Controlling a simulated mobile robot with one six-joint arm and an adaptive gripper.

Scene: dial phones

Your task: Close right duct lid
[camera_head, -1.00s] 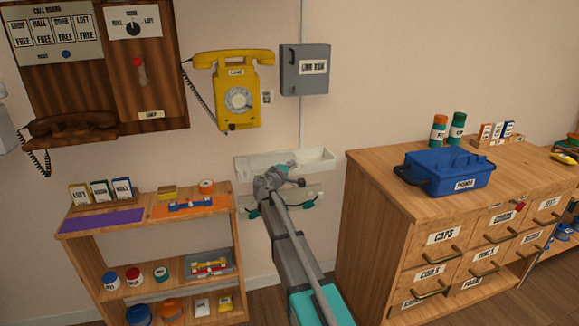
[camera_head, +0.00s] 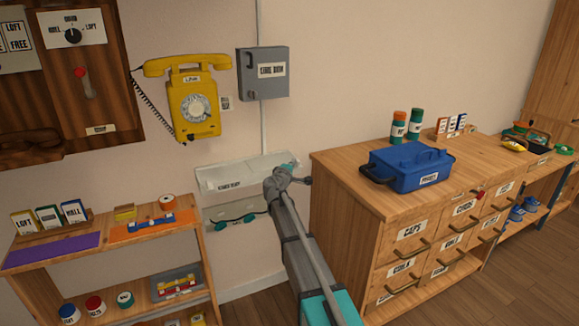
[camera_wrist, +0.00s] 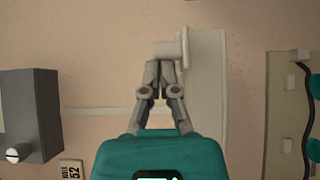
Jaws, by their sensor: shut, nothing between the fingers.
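The white duct (camera_head: 215,184) is a long pale strip on the wall below the grey box, with small lettering on its front. Its right end is partly hidden by my gripper (camera_head: 283,174). In the wrist view, my gripper (camera_wrist: 158,70) is shut and empty, with its fingertips at a small pale tab (camera_wrist: 172,49). The tab stands beside a long white strip (camera_wrist: 208,95), which looks like the duct or its lid. Whether the fingertips touch the tab, and how far the right lid is open, I cannot tell.
A pale panel with a dark cable and teal ends (camera_wrist: 286,110) lies beside the strip. The grey box (camera_head: 263,73) and yellow phone (camera_head: 193,105) hang above. A wooden shelf (camera_head: 100,268) stands left, a drawer cabinet (camera_head: 345,190) close on the right.

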